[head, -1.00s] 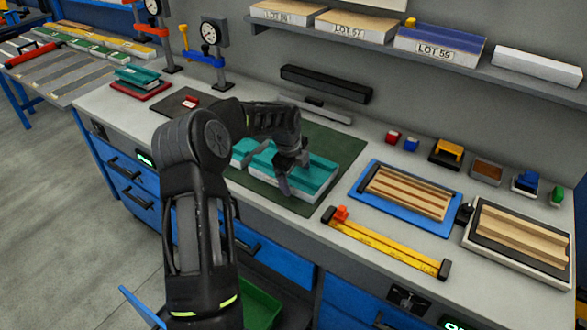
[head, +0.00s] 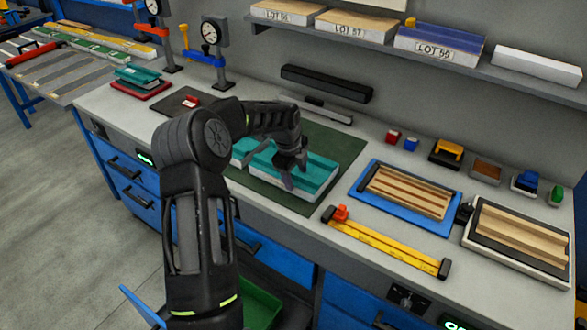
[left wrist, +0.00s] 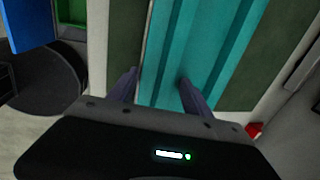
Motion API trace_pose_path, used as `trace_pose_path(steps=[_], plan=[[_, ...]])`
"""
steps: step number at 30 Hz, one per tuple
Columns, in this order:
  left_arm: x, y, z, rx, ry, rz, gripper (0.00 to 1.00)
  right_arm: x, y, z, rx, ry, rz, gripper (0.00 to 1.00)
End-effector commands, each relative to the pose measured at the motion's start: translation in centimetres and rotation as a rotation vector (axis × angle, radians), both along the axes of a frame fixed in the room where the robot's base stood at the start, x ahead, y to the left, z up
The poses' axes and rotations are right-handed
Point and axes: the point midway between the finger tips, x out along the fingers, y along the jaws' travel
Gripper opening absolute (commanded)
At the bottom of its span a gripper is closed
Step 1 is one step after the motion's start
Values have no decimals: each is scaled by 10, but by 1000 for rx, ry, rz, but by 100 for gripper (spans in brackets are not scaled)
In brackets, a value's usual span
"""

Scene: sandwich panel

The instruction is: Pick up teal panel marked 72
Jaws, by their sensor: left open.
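A teal panel with a pale lower layer (head: 318,176) lies on the dark green mat (head: 338,144) on the bench. Teal also shows to its left (head: 242,148), partly hidden behind my arm. No number 72 is legible on either. My left gripper (head: 294,171) is open and low over the right-hand teal piece. In the left wrist view the two fingers of this gripper (left wrist: 158,88) stand apart, with the ribbed teal panel (left wrist: 200,40) running between and beyond them. The left finger is near the panel's long edge; contact cannot be told. My right gripper is not in view.
A blue tray with a striped wooden panel (head: 366,202), a yellow rail (head: 385,246) and a dark-framed tray (head: 482,244) stand to the right. Teal pieces on a red base (head: 140,92) stand at the left. A black bar (head: 325,83) is behind the mat.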

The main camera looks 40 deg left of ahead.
Motion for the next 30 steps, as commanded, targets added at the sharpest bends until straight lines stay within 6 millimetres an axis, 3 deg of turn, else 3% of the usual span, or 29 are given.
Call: trace_pose_path(steps=[12,25,30], plan=[[1,-1,-2,-1,-1,-2,0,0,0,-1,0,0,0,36],[1,-2,-2,-2,-2,-3,0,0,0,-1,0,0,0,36],[2,-1,10,-1,-5,-3,0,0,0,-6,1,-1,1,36]])
